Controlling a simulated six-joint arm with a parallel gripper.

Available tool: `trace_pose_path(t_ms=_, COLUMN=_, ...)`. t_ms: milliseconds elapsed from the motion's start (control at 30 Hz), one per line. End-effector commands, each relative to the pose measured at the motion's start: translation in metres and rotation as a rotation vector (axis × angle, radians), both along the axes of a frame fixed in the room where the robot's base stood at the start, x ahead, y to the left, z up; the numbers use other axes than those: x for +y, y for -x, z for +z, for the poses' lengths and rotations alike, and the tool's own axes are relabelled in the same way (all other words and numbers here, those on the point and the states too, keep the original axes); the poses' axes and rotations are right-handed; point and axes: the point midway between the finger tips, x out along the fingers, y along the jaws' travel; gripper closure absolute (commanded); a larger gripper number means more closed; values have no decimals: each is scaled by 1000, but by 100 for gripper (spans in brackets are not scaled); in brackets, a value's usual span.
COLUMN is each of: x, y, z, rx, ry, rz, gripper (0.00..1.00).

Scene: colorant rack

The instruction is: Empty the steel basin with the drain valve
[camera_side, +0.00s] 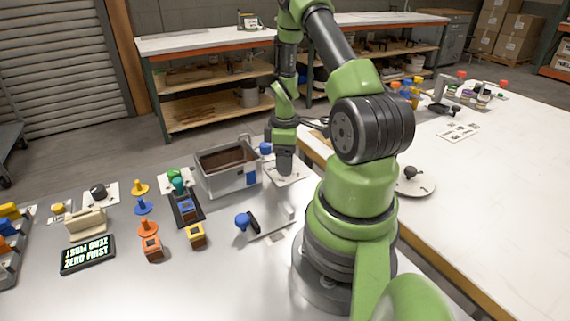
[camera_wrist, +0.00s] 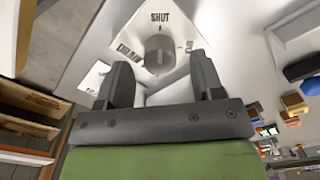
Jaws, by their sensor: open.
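The steel basin (camera_side: 240,181) stands on the grey table in the side view, with dark brown contents inside. A white plate (camera_side: 296,172) lies to its right, under my gripper (camera_side: 284,168). A round grey valve knob (camera_wrist: 160,53) with a raised bar sits on the plate. My gripper (camera_wrist: 161,66) is open, with one finger on each side of the knob in the picture. I cannot tell whether the fingers touch it. In the side view my gripper hides the knob.
A blue-knobbed tool (camera_side: 243,221) lies in front of the plate. Coloured blocks and pegs stand left, near a ZERO FIRST sign (camera_side: 88,255). A white table (camera_side: 480,200) with bottles is at right. Bare grey tabletop lies at the front.

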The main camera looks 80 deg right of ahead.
Motion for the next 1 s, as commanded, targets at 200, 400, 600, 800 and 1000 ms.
trace_pose_path(t_ms=200, x=0, y=0, z=-20, rx=1, ry=0, rz=0, gripper=39)
trace_pose_path(t_ms=400, x=0, y=0, z=-23, rx=0, ry=2, rz=-1, gripper=39)
trace_pose_path(t_ms=600, x=0, y=0, z=-23, rx=0, ry=1, rz=0, gripper=55)
trace_pose_path(t_ms=800, x=0, y=0, z=-23, rx=0, ry=1, rz=0, gripper=88)
trace_pose_path(t_ms=1000, x=0, y=0, z=-23, rx=0, ry=2, rz=-14, gripper=88)
